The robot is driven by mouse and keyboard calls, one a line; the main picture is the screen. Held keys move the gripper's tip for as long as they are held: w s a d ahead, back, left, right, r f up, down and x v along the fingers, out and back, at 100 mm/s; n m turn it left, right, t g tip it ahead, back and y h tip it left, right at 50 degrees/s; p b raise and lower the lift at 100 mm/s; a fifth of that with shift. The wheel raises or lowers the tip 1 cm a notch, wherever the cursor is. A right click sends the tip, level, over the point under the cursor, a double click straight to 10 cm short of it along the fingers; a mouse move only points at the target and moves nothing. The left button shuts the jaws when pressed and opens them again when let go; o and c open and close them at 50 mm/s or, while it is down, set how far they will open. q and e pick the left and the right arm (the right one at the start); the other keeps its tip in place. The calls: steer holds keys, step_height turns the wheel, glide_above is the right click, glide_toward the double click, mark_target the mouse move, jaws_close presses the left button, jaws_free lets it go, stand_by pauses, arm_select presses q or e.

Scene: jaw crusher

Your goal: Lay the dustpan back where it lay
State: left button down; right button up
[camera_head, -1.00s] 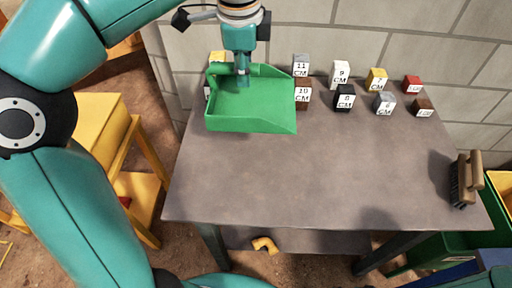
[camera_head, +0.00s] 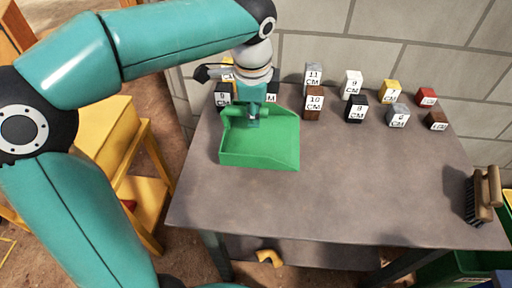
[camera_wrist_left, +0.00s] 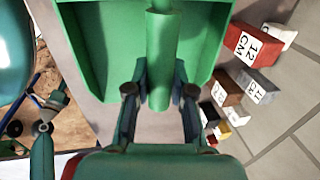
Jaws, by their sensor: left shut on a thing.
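The green dustpan (camera_head: 260,150) is at the left part of the grey table, in front of the labelled blocks. Its open edge points toward the table's front right. My left gripper (camera_head: 253,118) comes down from above and is shut on the dustpan's handle. In the left wrist view, the two fingers (camera_wrist_left: 160,92) sit on either side of the green handle, and the pan (camera_wrist_left: 92,45) fills the upper middle. I cannot tell whether the pan touches the table or hovers just above it. My right gripper is not in view.
Several labelled blocks, such as the brown one (camera_head: 314,103), stand in rows along the back of the table (camera_head: 340,190). A brush (camera_head: 482,194) stands at the right edge. A yellow stand (camera_head: 103,125) is at the left. The table's middle and front are clear.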

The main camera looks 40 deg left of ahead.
mark_target(254, 139)
arm_select(q)
step_height(254, 139, down, 10)
steer(key=shift+f+b, duration=0.15)
steer(key=shift+b, duration=0.4)
steer(key=shift+f, duration=0.1)
steer(key=c, duration=1)
jaws_free()
steer(key=r, duration=0.4)
steer(key=s+d+r+p, duration=0.1)
steer(key=r, duration=0.3)
steer(key=s+r, duration=0.1)
steer(key=r, duration=0.3)
steer(key=shift+d, duration=0.15)
